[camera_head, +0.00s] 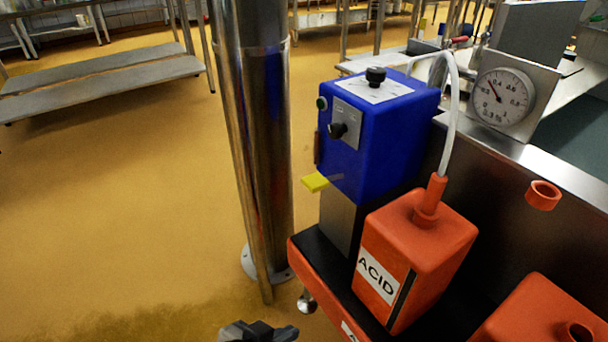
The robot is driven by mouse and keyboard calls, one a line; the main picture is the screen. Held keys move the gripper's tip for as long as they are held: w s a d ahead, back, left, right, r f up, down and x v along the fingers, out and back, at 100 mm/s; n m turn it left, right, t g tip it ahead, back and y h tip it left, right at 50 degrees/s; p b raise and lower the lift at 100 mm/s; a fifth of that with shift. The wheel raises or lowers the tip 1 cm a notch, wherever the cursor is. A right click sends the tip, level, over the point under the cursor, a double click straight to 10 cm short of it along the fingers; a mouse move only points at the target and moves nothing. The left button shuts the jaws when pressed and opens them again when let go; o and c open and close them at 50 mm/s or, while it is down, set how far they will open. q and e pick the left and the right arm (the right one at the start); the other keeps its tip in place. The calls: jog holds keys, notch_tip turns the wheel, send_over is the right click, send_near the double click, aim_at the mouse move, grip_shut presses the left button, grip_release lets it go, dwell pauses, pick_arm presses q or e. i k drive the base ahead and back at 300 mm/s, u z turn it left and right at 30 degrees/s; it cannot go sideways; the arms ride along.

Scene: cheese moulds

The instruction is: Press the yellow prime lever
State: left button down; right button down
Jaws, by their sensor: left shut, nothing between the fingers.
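The yellow prime lever (316,182) sticks out to the left from the lower front of the blue pump box (372,150). The box has dark knobs on its front and top. My left gripper (270,332) is at the bottom edge of the head view, shut and empty. It is well below the lever in the picture, a little to its left, and apart from it. Only its dark tip end shows; the rest is cut off by the frame. My right gripper is not in view.
A steel column (255,130) stands left of the pump. An orange ACID canister (425,245) with a white hose stands in front of the pump in a black-floored orange tray (305,265). Another orange canister (530,315) is at lower right. A round gauge (502,97) sits behind. Open floor lies left.

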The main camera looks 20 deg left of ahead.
aim_at(314, 182)
jog(key=z, duration=0.65)
jog(key=k, duration=0.95)
